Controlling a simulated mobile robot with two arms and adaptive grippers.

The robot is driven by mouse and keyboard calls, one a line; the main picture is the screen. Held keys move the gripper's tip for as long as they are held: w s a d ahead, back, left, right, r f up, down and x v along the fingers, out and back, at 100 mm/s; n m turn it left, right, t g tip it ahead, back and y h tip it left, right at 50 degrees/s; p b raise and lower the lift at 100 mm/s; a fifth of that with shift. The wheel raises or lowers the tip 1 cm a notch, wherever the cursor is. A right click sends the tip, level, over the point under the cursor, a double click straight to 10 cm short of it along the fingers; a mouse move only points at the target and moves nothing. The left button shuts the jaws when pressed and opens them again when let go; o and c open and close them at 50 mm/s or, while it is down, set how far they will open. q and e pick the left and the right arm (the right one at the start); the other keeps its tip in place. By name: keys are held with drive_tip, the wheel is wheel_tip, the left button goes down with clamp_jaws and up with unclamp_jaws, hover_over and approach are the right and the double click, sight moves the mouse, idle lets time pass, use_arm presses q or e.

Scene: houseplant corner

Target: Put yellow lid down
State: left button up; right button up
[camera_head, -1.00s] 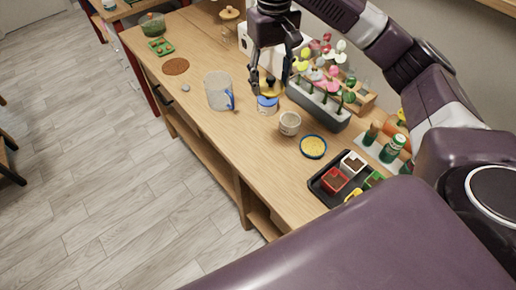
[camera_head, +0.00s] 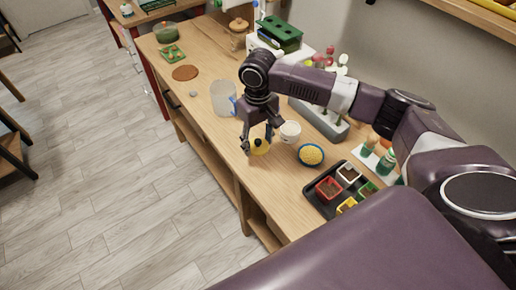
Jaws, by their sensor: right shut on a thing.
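The yellow lid (camera_head: 261,149) with a dark knob is near the front edge of the wooden table (camera_head: 214,147). My right gripper (camera_head: 257,142) reaches down from above and is shut on the lid by its knob. I cannot tell whether the lid touches the tabletop or hangs just above it. The small blue-banded jar seen earlier is hidden behind my right gripper and arm. My left gripper is not in view.
A black tray of small pots (camera_head: 312,196) lies nearer. Bare tabletop lies in front of the dish.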

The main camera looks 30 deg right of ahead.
sight(258, 148)
wheel_tip(258, 148, down, 4)
drive_tip(key=shift+r+p, duration=0.25)
drive_tip(key=shift+p, duration=0.05)
drive_tip(key=shift+f, duration=0.5)
drive_tip(key=o, duration=0.5)
drive_tip(key=shift+f, duration=0.1)
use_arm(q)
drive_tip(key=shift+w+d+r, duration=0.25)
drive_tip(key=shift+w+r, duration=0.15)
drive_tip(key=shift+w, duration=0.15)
use_arm(e)
drive_tip(key=o, duration=0.4)
wheel_tip(258, 148, up, 11)
drive_tip(key=shift+f+b, duration=0.1)
drive_tip(key=shift+b, duration=1.05)
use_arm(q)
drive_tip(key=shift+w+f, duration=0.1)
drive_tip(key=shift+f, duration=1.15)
use_arm(e)
drive_tip(key=shift+r, duration=0.75)
